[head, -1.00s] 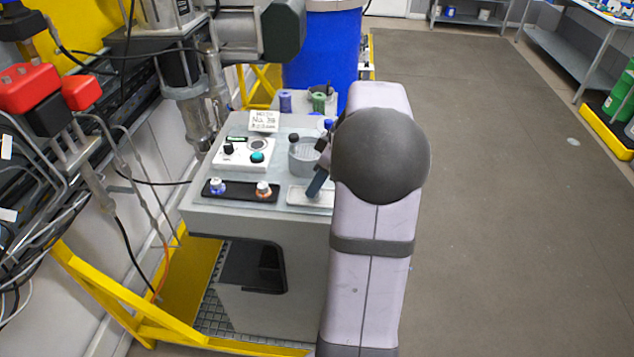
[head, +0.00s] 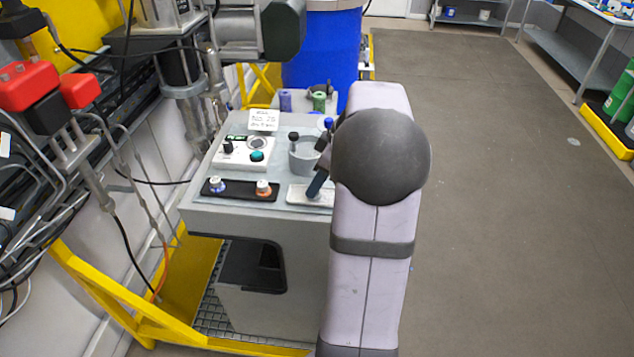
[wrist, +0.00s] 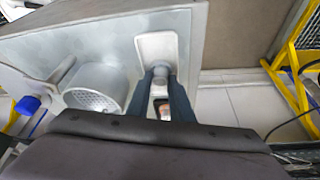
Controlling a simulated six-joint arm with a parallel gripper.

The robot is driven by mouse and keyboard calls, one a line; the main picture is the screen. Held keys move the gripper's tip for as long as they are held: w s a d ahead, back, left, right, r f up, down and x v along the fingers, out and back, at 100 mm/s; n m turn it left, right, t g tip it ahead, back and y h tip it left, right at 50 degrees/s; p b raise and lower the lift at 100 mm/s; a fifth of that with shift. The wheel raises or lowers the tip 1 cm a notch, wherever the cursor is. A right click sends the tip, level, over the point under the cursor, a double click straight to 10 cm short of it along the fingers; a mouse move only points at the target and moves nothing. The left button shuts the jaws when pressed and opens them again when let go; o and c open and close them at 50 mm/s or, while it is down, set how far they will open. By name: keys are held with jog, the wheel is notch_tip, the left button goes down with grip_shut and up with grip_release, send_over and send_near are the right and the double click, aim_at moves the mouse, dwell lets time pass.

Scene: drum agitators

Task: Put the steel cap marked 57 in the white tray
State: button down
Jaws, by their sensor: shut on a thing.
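The white tray (head: 298,196) lies at the front right of the grey cart top, partly hidden behind my gripper (head: 316,186). In the wrist view the white tray (wrist: 155,42) shows beyond my fingertips. My gripper (wrist: 162,78) has its two dark fingers shut on a small grey steel cap (wrist: 160,72). The cap appears over the near part of the tray; I cannot tell whether it touches the tray floor. No marking on it can be read. In the head view the cap is hidden.
A grey round cup (head: 304,158) stands behind the tray; in the wrist view it (wrist: 95,88) is close left of my fingers. A black tray (head: 240,191) with two small knob-like pieces lies left. A control box (head: 243,152) and a sign (head: 263,120) stand behind.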

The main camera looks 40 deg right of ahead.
dwell(0.4)
jog(key=c, duration=1.5)
grip_release()
jog(key=o, duration=0.3)
jog(key=shift+r, duration=0.2)
jog(key=shift+r+p, duration=0.9)
jog(key=shift+r, duration=0.15)
jog(key=shift+r, duration=0.1)
jog(key=shift+r+p, duration=1.75)
jog(key=shift+r, duration=0.65)
